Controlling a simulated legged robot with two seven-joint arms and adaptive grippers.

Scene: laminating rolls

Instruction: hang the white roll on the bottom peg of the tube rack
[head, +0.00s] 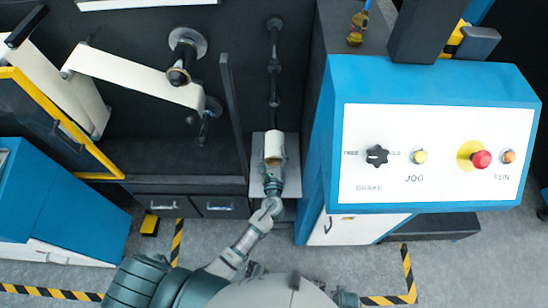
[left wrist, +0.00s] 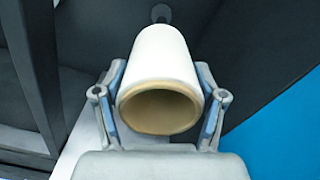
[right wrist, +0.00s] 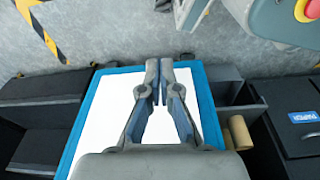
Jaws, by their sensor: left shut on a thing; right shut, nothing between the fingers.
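The white roll (head: 274,147) is a short white tube with a tan core. My left gripper (head: 271,179) is shut around its sides, and the open near end of the core faces the left wrist camera (left wrist: 158,108). The tube rack (head: 273,62) is a dark upright with several pegs in a column. The roll is at the low end of this column. A dark round peg end (left wrist: 161,13) shows just beyond the roll's far end; whether the two touch is hidden. My right gripper (right wrist: 160,82) is shut and empty, over a white panel with a blue border.
A blue control console (head: 435,135) with knobs and a red button stands close right of the rack. A dark post (head: 234,110) rises to its left. A white web (head: 135,75) runs over rollers at left. A cardboard tube (right wrist: 240,132) lies in a dark bin.

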